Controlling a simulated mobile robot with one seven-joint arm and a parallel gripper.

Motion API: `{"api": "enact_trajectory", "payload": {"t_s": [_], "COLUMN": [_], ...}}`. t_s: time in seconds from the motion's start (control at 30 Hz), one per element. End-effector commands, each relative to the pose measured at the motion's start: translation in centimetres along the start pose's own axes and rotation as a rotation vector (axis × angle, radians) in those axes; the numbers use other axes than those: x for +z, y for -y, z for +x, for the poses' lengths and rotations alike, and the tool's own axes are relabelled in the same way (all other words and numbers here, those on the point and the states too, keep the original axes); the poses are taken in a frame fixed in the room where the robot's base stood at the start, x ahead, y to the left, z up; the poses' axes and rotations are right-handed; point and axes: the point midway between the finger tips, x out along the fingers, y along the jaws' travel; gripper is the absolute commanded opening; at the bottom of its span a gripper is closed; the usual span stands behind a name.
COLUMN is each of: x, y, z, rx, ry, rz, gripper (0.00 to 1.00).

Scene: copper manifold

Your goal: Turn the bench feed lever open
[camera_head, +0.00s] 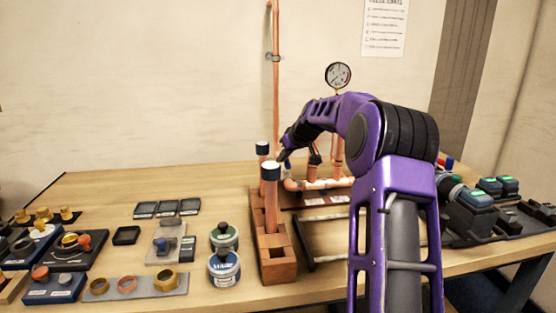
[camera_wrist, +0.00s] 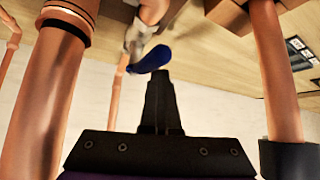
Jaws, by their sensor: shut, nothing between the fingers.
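The blue lever (camera_wrist: 152,58) sits on a metal valve (camera_wrist: 138,38) on a copper pipe in the wrist view. My gripper (camera_wrist: 162,76) is shut and empty, its dark fingertips right at the lever's near edge. I cannot tell whether they touch it. In the head view, my gripper (camera_head: 283,156) is low over the bench, beside the left end of the copper manifold (camera_head: 318,184). The lever cannot be made out clearly there.
Two dark-capped copper tubes (camera_head: 271,195) stand in a wooden block (camera_head: 278,266) close to my gripper. A gauge (camera_head: 338,75) rises behind the manifold. Jars (camera_head: 224,268), trays and fittings cover the left of the bench. Copper pipes (camera_wrist: 45,95) flank my gripper in the wrist view.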

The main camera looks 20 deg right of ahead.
Motion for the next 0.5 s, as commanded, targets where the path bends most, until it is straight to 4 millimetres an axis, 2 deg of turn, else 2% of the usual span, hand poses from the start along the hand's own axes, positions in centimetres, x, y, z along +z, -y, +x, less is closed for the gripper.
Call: {"api": "enact_trajectory", "payload": {"t_s": [0.5], "x": [0.9], "y": [-1.6], "z": [-0.6], "rx": [0.007], "ry": [0.005], "rz": [0.003], "gripper": [0.00]}}
